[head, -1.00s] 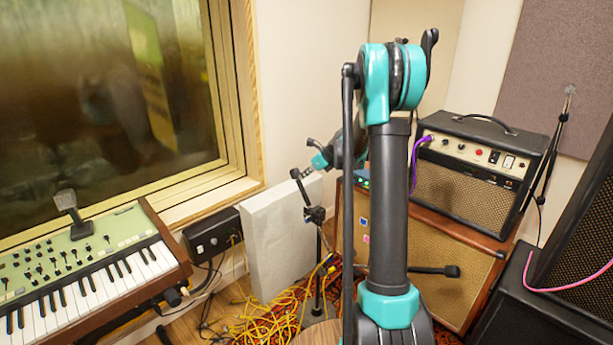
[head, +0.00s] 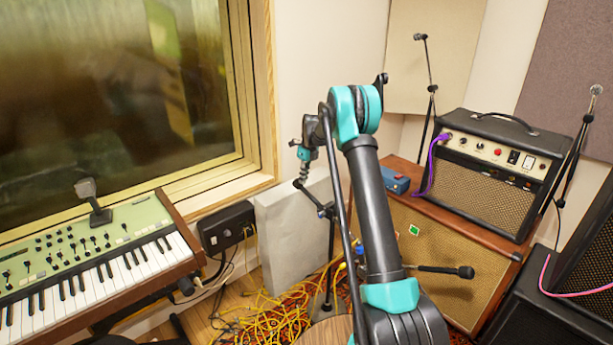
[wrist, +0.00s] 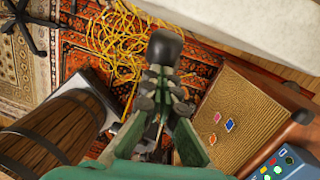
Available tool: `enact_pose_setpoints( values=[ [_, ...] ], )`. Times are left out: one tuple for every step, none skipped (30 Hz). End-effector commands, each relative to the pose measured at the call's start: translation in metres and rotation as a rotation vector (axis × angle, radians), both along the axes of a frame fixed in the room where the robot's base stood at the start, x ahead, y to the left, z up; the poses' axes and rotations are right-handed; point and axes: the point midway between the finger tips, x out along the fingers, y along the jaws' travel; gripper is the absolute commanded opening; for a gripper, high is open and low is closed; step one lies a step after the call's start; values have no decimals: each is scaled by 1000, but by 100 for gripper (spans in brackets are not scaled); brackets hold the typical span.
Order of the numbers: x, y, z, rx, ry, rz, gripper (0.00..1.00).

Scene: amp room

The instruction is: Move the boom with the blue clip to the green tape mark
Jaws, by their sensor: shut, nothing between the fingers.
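A black stand (head: 331,262) stands at centre, left of my arm. Its boom's near end (head: 299,184) slants up left toward my gripper (head: 301,175); its far end with a black tip (head: 465,272) shows right of my arm. My gripper is shut and empty, pointing down at the near end; I cannot tell whether they touch. In the wrist view a rounded black end (wrist: 165,45) lies just beyond my fingers (wrist: 163,90). A small blue spot (head: 359,249), possibly the clip, shows beside my arm. A green patch (head: 414,230), possibly the tape mark, is on the cabinet grille.
The brown cabinet (head: 455,300) carries an amp (head: 490,175) and a blue pedal (head: 394,180). Yellow cables (head: 270,318) tangle on the rug. A pale panel (head: 290,240) stands behind the stand. A keyboard (head: 95,262) is at left. A wooden barrel (wrist: 50,130) shows in the wrist view.

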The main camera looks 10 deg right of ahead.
Motion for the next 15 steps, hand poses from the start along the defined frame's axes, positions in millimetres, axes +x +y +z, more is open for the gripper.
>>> enact_pose_setpoints(
  values=[
    [2,2,-4,1,-1,1,0],
    [3,2,-5,1,-1,1,0],
    [3,3,-7,1,-2,1,0],
    [4,3,-8,1,-2,1,0],
    [4,3,-9,1,-2,1,0],
    [5,4,-11,1,-2,1,0],
    [5,4,-12,1,-2,1,0],
    [5,4,-12,2,-2,1,0],
    [5,4,-13,2,-2,1,0],
    [5,4,-13,2,-2,1,0],
    [6,4,-13,2,-2,1,0],
    [6,4,-14,2,-2,1,0],
    [6,4,-14,2,-2,1,0],
    [6,4,-14,2,-2,1,0],
    [6,4,-14,2,-2,1,0]
  ],
)
